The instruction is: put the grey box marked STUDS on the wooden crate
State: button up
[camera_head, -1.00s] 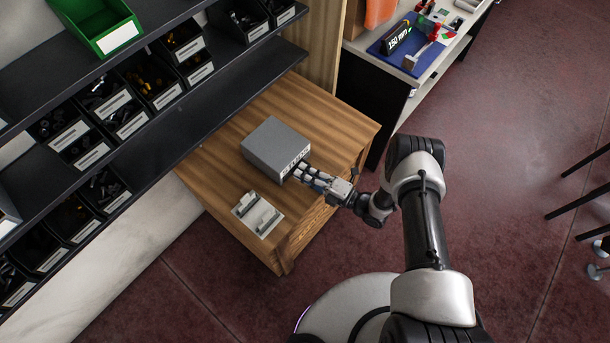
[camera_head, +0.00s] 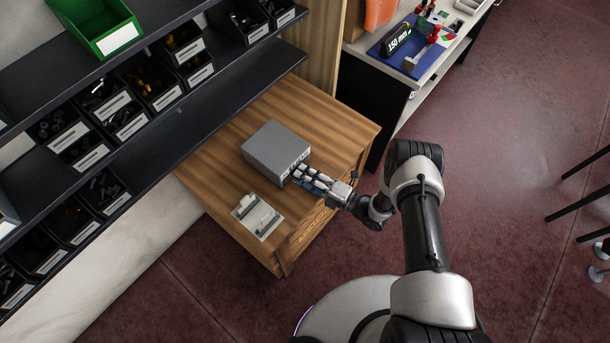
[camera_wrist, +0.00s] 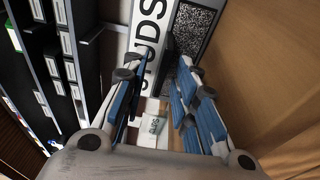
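The grey box (camera_head: 272,145) sits flat on top of the wooden crate (camera_head: 330,112), a broad brown wooden block beside the shelves. Its white label faces my gripper (camera_head: 295,175). In the wrist view, the dark letters "UDS" show clearly on the label (camera_wrist: 148,35); the rest is partly covered by a finger. My gripper (camera_wrist: 160,85) is open, its blue-padded fingers spread, with nothing held between them. The fingertips are close to the box's labelled face; I cannot tell whether they touch it. The far side of the box is hidden.
A light grey plate with a small fixture (camera_head: 257,217) lies on the wood near the box. Dark shelves with parts bins (camera_head: 120,115) rise at the left. A bench with a blue mat (camera_head: 413,50) stands at the upper right. Open floor lies right.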

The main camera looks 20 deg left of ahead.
jog(key=shift+r, duration=0.15)
jog(key=p+v, duration=0.2)
jog(key=v, duration=1)
jog(key=shift+p, duration=0.4)
